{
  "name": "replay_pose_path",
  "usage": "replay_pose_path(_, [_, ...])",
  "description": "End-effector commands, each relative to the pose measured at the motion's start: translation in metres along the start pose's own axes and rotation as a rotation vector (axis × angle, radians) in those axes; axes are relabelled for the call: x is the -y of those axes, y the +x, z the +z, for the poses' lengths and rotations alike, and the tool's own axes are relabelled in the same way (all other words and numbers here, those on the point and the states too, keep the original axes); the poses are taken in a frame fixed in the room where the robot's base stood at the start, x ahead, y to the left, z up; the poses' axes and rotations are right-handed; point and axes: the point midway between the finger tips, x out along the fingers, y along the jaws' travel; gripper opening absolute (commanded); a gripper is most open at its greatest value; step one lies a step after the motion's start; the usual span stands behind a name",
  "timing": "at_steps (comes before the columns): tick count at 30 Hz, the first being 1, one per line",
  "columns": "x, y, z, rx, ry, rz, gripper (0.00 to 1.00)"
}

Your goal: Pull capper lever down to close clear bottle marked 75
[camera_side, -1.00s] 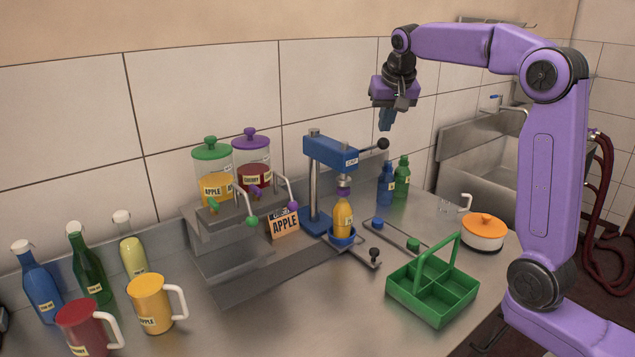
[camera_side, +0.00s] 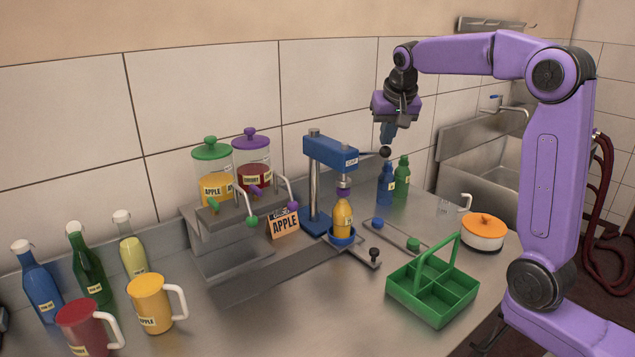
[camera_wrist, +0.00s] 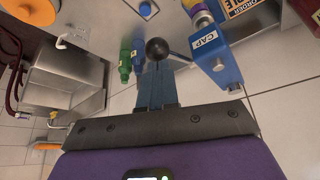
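The blue capper (camera_side: 331,150) stands mid-counter with its CAP label; its head shows in the wrist view (camera_wrist: 215,55). Its lever ends in a black knob (camera_side: 385,152), reaching right; the knob is large in the wrist view (camera_wrist: 157,48). A clear bottle with orange-yellow contents (camera_side: 342,218) stands upright in the blue holder under the press head, a purple piece just above it. The number on its label is too small to read. My gripper (camera_side: 387,138) points down, directly over the knob, its blue fingers (camera_wrist: 157,82) together and empty, tips at or touching the knob.
Blue (camera_side: 385,187) and green (camera_side: 402,178) bottles stand behind, below the lever. A green crate (camera_side: 433,312) and orange-lidded pot (camera_side: 482,232) are to the right. Juice dispensers (camera_side: 213,180), an APPLE sign (camera_side: 284,223), jugs and more bottles are left.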

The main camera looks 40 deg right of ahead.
Motion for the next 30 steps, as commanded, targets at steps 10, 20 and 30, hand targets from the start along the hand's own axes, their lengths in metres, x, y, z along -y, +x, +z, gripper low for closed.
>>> replay_pose_path(10, [0.0, 0.001, 0.001, 0.0, 0.0, 0.001, 0.0])
replay_pose_path(20, [-0.002, 0.012, 0.01, 0.001, -0.001, 0.002, 0.0])
replay_pose_path(30, [-0.003, 0.015, 0.012, 0.0, -0.001, 0.001, 0.0])
